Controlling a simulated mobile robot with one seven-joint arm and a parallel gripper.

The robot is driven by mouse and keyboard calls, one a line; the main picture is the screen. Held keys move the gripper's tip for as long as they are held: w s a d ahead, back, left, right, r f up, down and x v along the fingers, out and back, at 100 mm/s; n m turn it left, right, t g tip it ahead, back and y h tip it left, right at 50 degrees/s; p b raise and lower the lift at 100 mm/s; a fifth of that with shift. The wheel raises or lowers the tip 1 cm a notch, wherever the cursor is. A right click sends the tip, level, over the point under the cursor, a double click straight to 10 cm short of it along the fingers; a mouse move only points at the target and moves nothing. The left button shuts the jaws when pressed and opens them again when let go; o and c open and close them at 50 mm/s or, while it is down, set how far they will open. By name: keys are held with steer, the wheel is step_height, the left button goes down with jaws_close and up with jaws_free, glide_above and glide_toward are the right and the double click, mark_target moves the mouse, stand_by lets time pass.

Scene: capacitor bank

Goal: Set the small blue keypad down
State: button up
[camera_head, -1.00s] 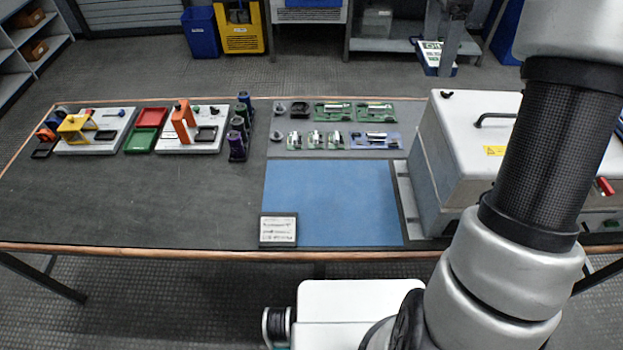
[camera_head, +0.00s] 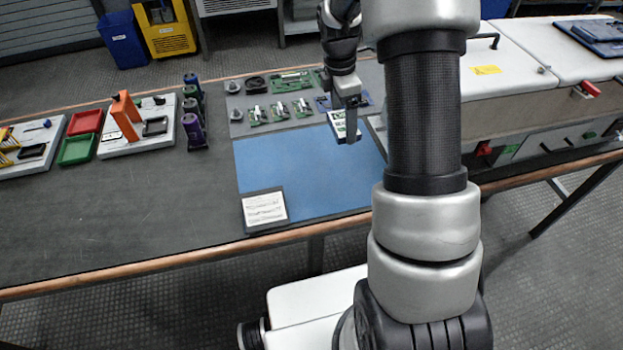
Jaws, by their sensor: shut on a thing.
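My gripper (camera_head: 349,118) points down over the upper right part of the blue mat (camera_head: 290,170). It is shut on the small keypad (camera_head: 338,123), whose pale face with green markings shows beside the finger. The finger hides part of the keypad, and little of its blue body shows. The keypad appears above the mat; the exact gap below it cannot be told.
A placard (camera_head: 264,209) lies at the mat's lower left corner. Green circuit boards (camera_head: 280,112) lie behind the mat. The mat's middle is clear.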

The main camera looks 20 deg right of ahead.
steer(key=f, duration=0.3)
steer(key=f+b, duration=0.1)
steer(key=f, duration=0.2)
steer(key=s+f, duration=0.1)
steer(key=f, duration=0.2)
steer(key=shift+f+b, duration=0.3)
steer(key=shift+b, duration=0.1)
steer(key=shift+f+b, duration=0.4)
steer(key=shift+f, duration=1.7)
